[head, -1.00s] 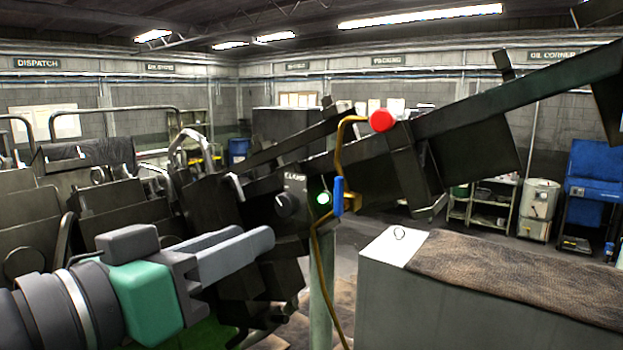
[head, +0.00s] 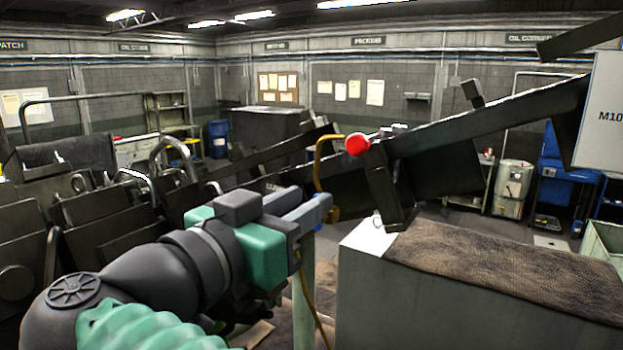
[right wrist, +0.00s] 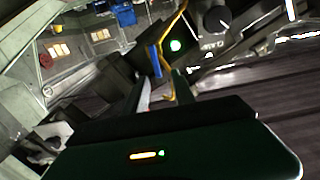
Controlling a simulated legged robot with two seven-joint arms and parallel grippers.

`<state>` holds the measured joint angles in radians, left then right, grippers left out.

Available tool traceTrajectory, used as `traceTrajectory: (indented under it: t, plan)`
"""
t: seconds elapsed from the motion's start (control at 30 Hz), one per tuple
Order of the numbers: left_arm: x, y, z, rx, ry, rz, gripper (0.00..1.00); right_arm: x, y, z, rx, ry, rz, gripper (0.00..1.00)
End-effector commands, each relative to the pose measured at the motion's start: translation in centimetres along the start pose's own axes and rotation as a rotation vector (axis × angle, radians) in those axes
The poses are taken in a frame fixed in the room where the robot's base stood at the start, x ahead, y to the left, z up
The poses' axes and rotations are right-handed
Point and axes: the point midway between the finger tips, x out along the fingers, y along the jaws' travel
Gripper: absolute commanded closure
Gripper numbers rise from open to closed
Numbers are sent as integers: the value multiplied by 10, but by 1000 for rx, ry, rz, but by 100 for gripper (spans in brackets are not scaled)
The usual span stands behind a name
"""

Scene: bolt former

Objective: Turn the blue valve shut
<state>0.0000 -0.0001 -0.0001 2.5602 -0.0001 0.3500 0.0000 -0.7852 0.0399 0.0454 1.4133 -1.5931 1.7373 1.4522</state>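The blue valve handle (right wrist: 156,60) sits upright on a thin yellow pipe (right wrist: 167,92) in the right wrist view. It lies beyond my right fingertips, roughly in line with the gap between them; contact cannot be told. The right fingers stand apart in the wrist view, with nothing seen gripped.
A red ball-shaped button (head: 358,145) stands above right of the valve. A grey cabinet with a brown mat (head: 500,262) is at right. Dark machine beams rise behind.

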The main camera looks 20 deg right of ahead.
Motion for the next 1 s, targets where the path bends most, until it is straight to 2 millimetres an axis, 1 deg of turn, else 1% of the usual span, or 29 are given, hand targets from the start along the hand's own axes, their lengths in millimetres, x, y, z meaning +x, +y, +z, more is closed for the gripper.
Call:
traceTrajectory:
  t: [0.03,0.1,0.2,0.3,0.47,0.57,0.7,0.73,1.0]
  plan:
    - [-8,0,-2,0,0,0,55,10,1,-4,-2,-1,3,69]
    - [-12,0,-3,0,0,0,55,20,0,-4,-1,0,2,69]
    - [-14,0,-4,0,0,0,55,30,1,-2,-1,-1,1,69]
    - [-14,0,-3,0,0,0,55,33,2,0,0,-1,1,69]
    - [-14,0,-3,0,0,0,55,32,1,0,0,-1,0,69]
    - [-14,0,-3,0,0,0,55,31,1,0,0,0,0,80]
    - [-14,0,-3,0,0,0,55,32,0,0,-1,-1,0,98]
    - [-14,0,-3,0,0,0,55,32,0,0,-1,-1,0,100]
    - [-13,0,-3,0,0,0,55,31,0,0,-1,-1,-2,100]
